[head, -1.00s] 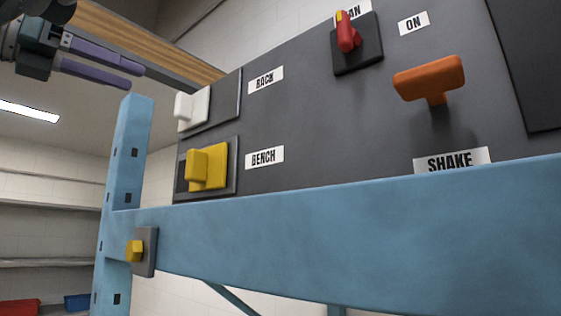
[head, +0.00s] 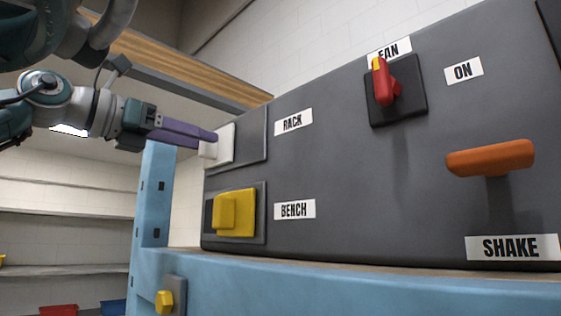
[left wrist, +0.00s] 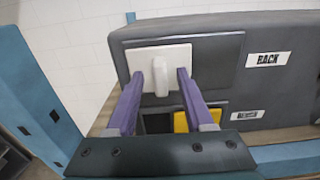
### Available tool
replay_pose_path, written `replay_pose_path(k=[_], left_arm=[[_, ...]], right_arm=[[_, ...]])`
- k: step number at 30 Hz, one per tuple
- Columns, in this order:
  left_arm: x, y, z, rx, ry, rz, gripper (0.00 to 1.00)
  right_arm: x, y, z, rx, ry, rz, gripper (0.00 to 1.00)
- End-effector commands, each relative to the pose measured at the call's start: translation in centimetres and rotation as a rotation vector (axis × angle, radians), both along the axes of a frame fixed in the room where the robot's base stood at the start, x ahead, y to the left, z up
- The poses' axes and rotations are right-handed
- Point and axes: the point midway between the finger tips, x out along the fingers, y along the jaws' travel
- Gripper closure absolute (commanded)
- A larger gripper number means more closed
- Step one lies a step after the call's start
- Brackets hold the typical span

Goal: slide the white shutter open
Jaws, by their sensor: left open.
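The white shutter (head: 227,142) sits at the left end of its dark backing plate, beside the RACK label. It has a raised white handle (left wrist: 160,76), seen from the front in the left wrist view. The backing plate (head: 252,138) is bare to the right of the shutter. My left gripper (head: 206,141) is open, with its purple fingertips at the handle. In the left wrist view its fingers stand apart, one on each side of the handle; I cannot tell whether they touch it. My right gripper is not in view.
A yellow shutter (head: 235,213) by the BENCH label (head: 294,209) sits just below. A red switch (head: 385,82) and an orange handle (head: 490,158) stick out farther right. A blue post (head: 153,200) stands left of the panel, below my left gripper.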

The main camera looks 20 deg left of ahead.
Motion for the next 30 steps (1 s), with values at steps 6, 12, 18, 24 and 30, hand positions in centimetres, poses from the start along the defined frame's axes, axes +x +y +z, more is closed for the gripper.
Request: replay_pose_path(k=[6, 12, 18, 24, 30], left_arm=[[-0.03, 0.01, -0.01, 0.0, 0.0, 0.0, 0.62], [-0.04, 0.01, 0.02, 0.0, -0.001, 0.0, 0.85], [-0.05, 0.01, 0.03, 0.0, -0.001, 0.0, 1.0], [-0.05, 0.01, 0.05, 0.0, -0.001, 0.0, 1.0], [-0.06, 0.01, 0.06, 0.0, -0.001, 0.0, 1.0]], right_arm=[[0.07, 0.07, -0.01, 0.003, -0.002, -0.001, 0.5], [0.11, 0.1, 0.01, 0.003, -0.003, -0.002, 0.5], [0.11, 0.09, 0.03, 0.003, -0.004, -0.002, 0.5], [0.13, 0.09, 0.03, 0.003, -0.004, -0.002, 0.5], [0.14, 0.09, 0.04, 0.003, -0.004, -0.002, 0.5]])
